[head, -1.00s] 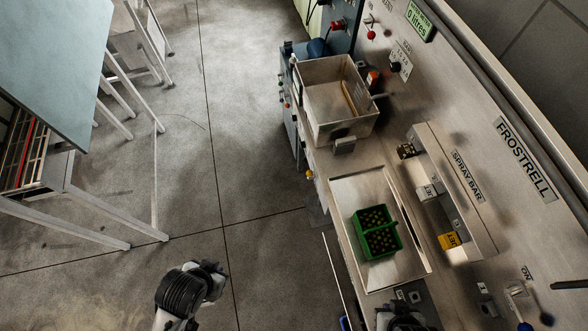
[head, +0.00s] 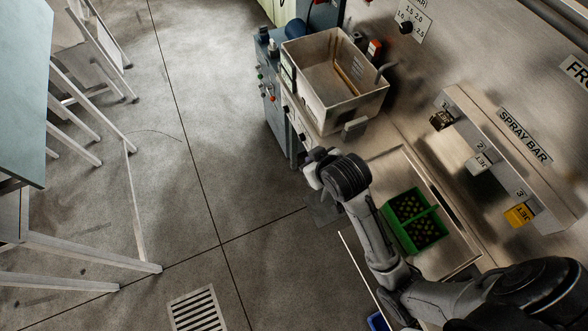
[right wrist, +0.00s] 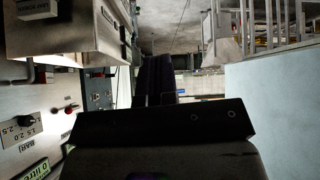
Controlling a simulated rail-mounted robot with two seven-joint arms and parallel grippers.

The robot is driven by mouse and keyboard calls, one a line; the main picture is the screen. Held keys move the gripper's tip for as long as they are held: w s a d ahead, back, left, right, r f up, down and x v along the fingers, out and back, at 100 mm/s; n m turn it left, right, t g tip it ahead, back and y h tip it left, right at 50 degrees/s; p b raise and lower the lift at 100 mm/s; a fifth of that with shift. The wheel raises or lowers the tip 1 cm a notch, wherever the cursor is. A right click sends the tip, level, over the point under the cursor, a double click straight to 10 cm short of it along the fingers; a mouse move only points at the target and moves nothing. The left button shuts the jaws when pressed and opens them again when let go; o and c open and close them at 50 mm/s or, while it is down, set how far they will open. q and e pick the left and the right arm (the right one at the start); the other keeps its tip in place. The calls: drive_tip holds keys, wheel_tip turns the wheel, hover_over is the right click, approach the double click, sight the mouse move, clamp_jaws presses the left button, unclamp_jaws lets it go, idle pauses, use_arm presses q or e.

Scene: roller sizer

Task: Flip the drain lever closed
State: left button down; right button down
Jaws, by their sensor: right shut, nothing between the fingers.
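I cannot make out the drain lever for certain in either view. The metal tank (head: 345,105) stands on the bench at the upper middle of the head view, with a small grey plate (head: 354,128) on its near side. In the right wrist view the dark fingers (right wrist: 155,68) are together and hold nothing. The tank's wall (right wrist: 65,35) shows there at upper left. My left gripper is out of view.
A green crate (head: 412,220) of small round items sits on the bench's metal tray, close to my right forearm. The spray bar (head: 520,140) runs along the back. A blue-grey control box (head: 277,98) adjoins the tank. Open floor (head: 220,150) lies to the left.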

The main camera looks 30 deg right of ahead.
drive_tip(key=w+d+f+m+g+h+b, duration=0.1)
drive_tip(key=w+d+f+m+b, duration=0.15)
drive_tip(key=w+b, duration=0.4)
drive_tip(key=w+d+f+m+h+b, duration=0.1)
drive_tip(key=w+f+m+b, duration=0.1)
drive_tip(key=w+f+b, duration=0.35)
drive_tip(key=w+d+f+m+g+h+b, duration=0.1)
drive_tip(key=w+f+m+b, duration=0.1)
drive_tip(key=w+b, duration=0.65)
wheel_tip(320, 180, down, 14)
drive_tip(key=a+m+g+h+b, duration=0.1)
drive_tip(key=m+g+h+b, duration=0.2)
drive_tip(key=m+g, duration=0.6)
drive_tip(key=shift+a+f+g+b, duration=0.2)
drive_tip(key=shift+g+b, duration=0.1)
drive_tip(key=shift+g, duration=0.4)
drive_tip(key=shift+s+m, duration=0.1)
drive_tip(key=shift+m, duration=0.15)
